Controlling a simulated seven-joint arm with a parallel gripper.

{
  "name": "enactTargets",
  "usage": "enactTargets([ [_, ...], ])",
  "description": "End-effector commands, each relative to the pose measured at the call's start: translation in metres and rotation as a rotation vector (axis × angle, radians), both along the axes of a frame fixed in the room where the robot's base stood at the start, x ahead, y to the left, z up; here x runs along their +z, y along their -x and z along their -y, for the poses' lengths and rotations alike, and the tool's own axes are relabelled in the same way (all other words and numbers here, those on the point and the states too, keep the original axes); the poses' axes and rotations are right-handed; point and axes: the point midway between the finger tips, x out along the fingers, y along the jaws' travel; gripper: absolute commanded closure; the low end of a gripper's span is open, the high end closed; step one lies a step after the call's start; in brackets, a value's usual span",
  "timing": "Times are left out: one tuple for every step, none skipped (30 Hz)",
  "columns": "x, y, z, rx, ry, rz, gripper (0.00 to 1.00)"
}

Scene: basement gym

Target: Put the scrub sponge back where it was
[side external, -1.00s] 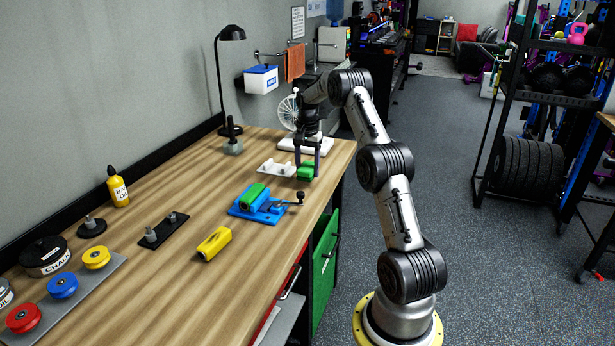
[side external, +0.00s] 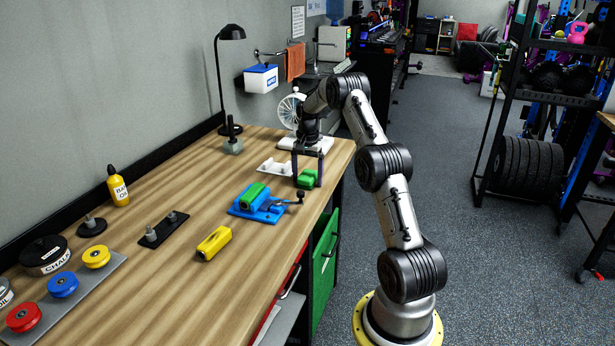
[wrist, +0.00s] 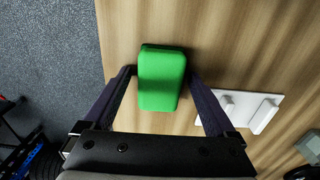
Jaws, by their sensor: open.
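The green scrub sponge (side external: 307,179) appears to rest on the wooden bench near its right edge. It also shows as a green block in the wrist view (wrist: 162,78). My gripper (side external: 307,184) is down over it, open, with one finger on each side. In the wrist view my fingertips (wrist: 161,72) stand close beside the sponge's long sides; I cannot tell whether either touches.
A blue fixture (side external: 242,210) holding a green block (side external: 253,193), with a handle, sits in front. A yellow block (side external: 214,243), a black plate with posts (side external: 164,231) and a lamp (side external: 229,100) stand on the bench (side external: 140,270). Bare wood lies between them.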

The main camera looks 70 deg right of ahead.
Motion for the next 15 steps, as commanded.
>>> enactTargets([
  [0.000, 0.000, 0.000, 0.000, 0.000, 0.000, 0.09],
  [0.001, 0.000, 0.000, 0.000, 0.000, 0.000, 0.09],
  [0.002, 0.000, 0.000, 0.000, 0.001, 0.001, 0.09],
  [0.003, 0.000, 0.000, 0.000, 0.001, 0.001, 0.09],
  [0.005, 0.000, 0.000, 0.000, 0.002, 0.001, 0.09],
  [0.009, 0.000, 0.001, 0.000, 0.002, 0.002, 0.09],
  [0.013, 0.000, 0.001, 0.000, 0.002, 0.002, 0.09],
  [0.018, -0.001, 0.001, 0.000, 0.003, 0.002, 0.09],
  [0.025, -0.001, 0.001, 0.000, 0.004, 0.003, 0.09],
  [0.030, 0.000, 0.000, 0.000, 0.003, 0.002, 0.09],
  [0.036, -0.001, 0.001, 0.000, 0.004, 0.003, 0.09],
  [0.045, -0.001, 0.001, 0.000, 0.004, 0.003, 0.09],
  [0.052, -0.001, 0.001, 0.000, 0.005, 0.004, 0.09],
  [0.058, -0.001, 0.001, 0.000, 0.004, 0.004, 0.09],
  [0.066, -0.001, 0.001, 0.000, 0.004, 0.003, 0.09],
])
